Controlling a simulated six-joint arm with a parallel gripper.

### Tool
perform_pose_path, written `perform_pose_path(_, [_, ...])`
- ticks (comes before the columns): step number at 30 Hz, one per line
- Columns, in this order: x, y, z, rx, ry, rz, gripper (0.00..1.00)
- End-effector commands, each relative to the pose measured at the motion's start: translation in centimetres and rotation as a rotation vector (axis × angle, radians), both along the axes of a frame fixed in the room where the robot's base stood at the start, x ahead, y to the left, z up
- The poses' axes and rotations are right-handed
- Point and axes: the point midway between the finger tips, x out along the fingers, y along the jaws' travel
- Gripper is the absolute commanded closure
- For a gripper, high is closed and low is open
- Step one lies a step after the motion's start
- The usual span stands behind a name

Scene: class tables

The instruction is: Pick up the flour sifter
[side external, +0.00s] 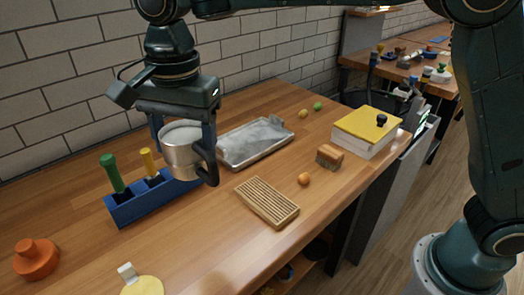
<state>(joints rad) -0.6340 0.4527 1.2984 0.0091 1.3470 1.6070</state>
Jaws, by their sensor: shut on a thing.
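The flour sifter (180,152) is a silver metal cup with a dark handle at its right side. It is between the fingers of my gripper (183,150), which is shut on it. The sifter looks upright. It appears to be held above the wooden table, in front of the blue holder and the grey tray, though its exact height is hard to tell. Part of its rim and sides is hidden by the fingers.
A blue holder (125,211) with green and yellow handled tools stands close behind at left. A grey tray (233,158), a slatted wooden board (266,204), a wooden block (329,157), an orange ball (304,179) and a yellow-topped box (352,140) lie rightward. An orange knob-like object (36,262) is front left.

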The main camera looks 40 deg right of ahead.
Motion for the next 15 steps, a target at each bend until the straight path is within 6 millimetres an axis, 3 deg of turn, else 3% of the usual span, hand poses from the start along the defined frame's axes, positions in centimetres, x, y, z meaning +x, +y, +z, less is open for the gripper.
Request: perform_pose_path(15, [-0.01, -0.01, 0.69, 0.001, -0.002, 0.000, 0.69])
